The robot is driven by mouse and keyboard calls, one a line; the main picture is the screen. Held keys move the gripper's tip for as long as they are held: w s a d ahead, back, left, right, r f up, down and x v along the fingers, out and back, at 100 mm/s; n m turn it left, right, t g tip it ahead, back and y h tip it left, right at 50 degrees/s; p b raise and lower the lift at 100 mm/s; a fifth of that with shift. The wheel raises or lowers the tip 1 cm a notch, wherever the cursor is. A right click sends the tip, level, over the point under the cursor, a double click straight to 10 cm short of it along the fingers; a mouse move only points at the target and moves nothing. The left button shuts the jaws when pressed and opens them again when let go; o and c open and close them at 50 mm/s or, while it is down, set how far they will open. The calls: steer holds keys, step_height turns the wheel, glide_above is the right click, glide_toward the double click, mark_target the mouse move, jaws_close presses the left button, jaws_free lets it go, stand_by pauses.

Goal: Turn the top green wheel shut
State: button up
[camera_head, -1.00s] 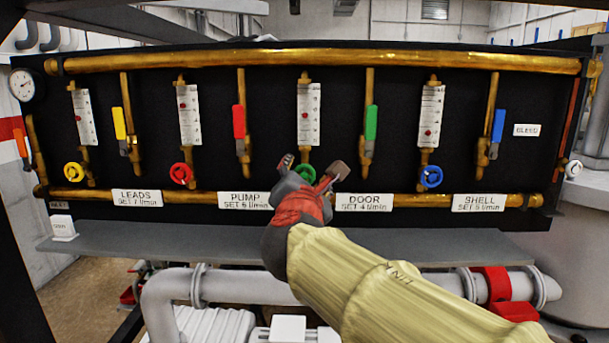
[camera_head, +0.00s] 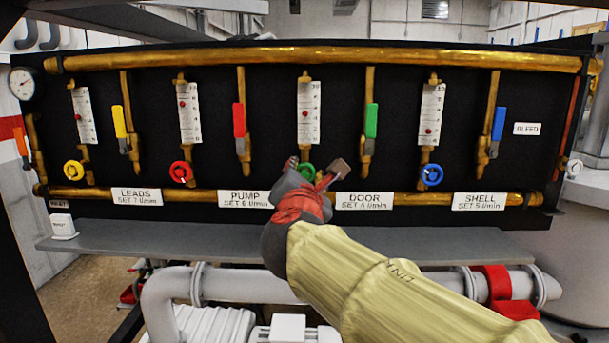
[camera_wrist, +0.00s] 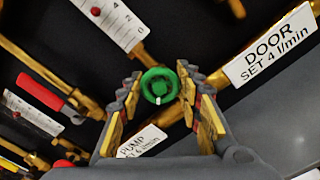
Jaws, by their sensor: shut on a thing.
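The green wheel (camera_head: 306,170) sits at the foot of the DOOR flowmeter (camera_head: 308,105) on the black panel. It is the only green wheel I see. My gripper (camera_head: 318,170) reaches up to it from below, with a finger at each side. A white mark shows at the wheel's lower edge there. The red bead in the DOOR flowmeter stands about mid-scale.
A green lever (camera_head: 371,121) hangs close to the right and a red lever (camera_head: 239,120) to the left. Yellow, red and blue wheels (camera_head: 431,176) line the same panel. A brass pipe (camera_head: 420,199) and a grey shelf (camera_head: 440,245) run below.

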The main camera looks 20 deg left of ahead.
steer(key=shift+f, duration=0.1)
steer(key=m+b, duration=0.2)
steer(key=b, duration=0.3)
steer(key=shift+f+m, duration=0.2)
steer(key=shift+m, duration=0.2)
steer(key=m+b, duration=0.2)
steer(key=b, duration=0.1)
steer(key=shift+m+b, duration=0.4)
steer(key=m+b, duration=0.3)
steer(key=b, duration=0.1)
steer(key=shift+m+b, duration=0.3)
steer(key=shift+b, duration=0.05)
steer(key=m+b, duration=0.3)
steer(key=b, duration=0.1)
steer(key=shift+m, duration=0.3)
steer(key=m+b, duration=0.5)
steer(key=m, duration=0.1)
steer(key=shift+f+b, duration=0.1)
steer(key=shift+b, duration=0.25)
steer(key=m+b, duration=0.2)
steer(key=m, duration=0.1)
steer(key=shift+m, duration=0.4)
steer(key=shift+m+b, duration=0.9)
steer(key=shift+m, duration=0.7)
steer(key=shift+a, duration=0.1)
